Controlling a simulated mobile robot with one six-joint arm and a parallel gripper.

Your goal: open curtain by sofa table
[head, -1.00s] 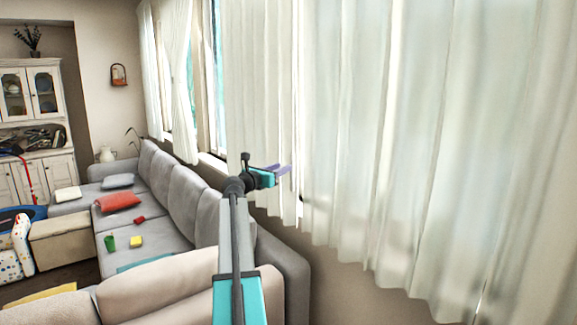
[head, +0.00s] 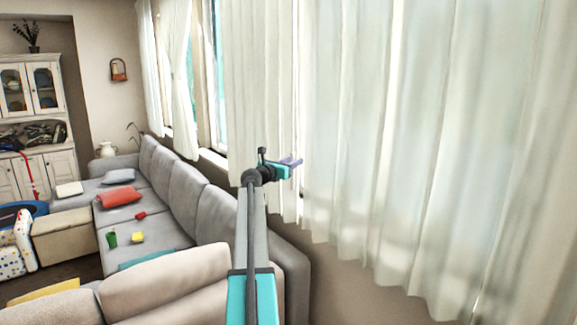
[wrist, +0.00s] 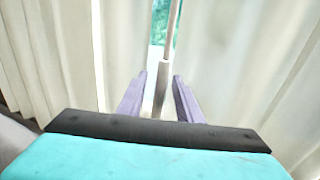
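A long off-white curtain (head: 405,130) covers the window on the right. Another off-white curtain panel (head: 259,85) hangs to its left, with a narrow gap between them. My gripper (head: 297,161) is at this gap, close to the curtain edges. In the wrist view my gripper (wrist: 159,76) has its two purple fingers apart, pointing at the gap. A thin grey upright bar (wrist: 162,85) shows between the fingers; I cannot tell how far beyond them it is. Curtain folds (wrist: 225,60) hang on both sides, and no cloth is visibly pinched. The sofa table is not clearly seen.
A grey sofa (head: 190,195) runs along the wall under the windows, with a red cushion (head: 119,197) and small items on it. A beige seat back (head: 165,280) is near at lower left. A white cabinet (head: 35,125) stands far left.

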